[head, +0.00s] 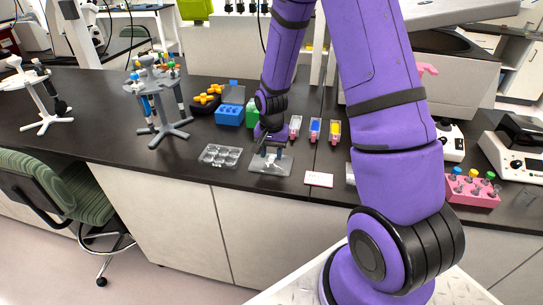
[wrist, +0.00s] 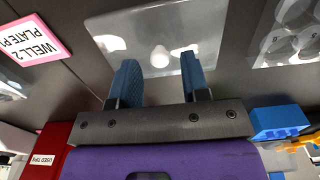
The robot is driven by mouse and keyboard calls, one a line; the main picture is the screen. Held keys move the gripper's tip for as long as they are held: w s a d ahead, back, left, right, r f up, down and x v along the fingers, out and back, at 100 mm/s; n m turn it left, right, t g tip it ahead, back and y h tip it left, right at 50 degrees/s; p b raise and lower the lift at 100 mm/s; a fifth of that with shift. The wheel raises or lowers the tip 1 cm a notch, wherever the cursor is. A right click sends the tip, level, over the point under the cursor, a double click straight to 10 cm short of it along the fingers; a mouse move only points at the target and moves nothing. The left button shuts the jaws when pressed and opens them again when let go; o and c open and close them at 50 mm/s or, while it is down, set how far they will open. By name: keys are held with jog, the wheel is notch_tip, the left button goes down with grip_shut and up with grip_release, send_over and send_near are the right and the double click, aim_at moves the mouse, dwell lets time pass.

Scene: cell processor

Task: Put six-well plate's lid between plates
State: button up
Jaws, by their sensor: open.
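A clear, flat rectangular piece without visible wells, apparently the lid (head: 284,167), lies on the dark bench near its front edge. It fills the top middle of the wrist view (wrist: 205,20). My gripper (head: 270,151) is over it, pointing down. In the wrist view my gripper's two blue fingers (wrist: 158,62) are apart with nothing held between them. A clear six-well plate (head: 221,156) lies to the left in the head view and at the right edge of the wrist view (wrist: 292,35). A second plate (head: 350,174) is mostly hidden behind my arm.
A pink-edged label (head: 318,179) lies right of the lid; it reads "WELL 2 PLATE" in the wrist view (wrist: 33,42). Behind are a blue box (head: 229,116), small coloured tip boxes (head: 315,129) and a pipette stand (head: 157,100). Bare bench lies left of the six-well plate.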

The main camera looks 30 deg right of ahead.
aim_at(271, 158)
notch_tip(271, 158, up, 11)
jog(key=s+a+r+n+t, duration=0.1)
jog(key=s+a+r+n, duration=0.1)
jog(key=s+r, duration=0.45)
jog(key=s+a+r+n+t, duration=0.2)
jog(key=s+r, duration=0.2)
jog(key=r, duration=0.6)
jog(key=s+a+r+n+t, duration=0.1)
jog(key=s+r+n, duration=0.1)
jog(key=s, duration=0.5)
jog(key=s+a+r+n+t, duration=0.1)
jog(key=s+r+n, duration=0.2)
jog(key=s, duration=0.4)
jog(key=shift+s+a+r, duration=0.3)
jog(key=shift+a+r, duration=0.1)
jog(key=shift+r, duration=0.4)
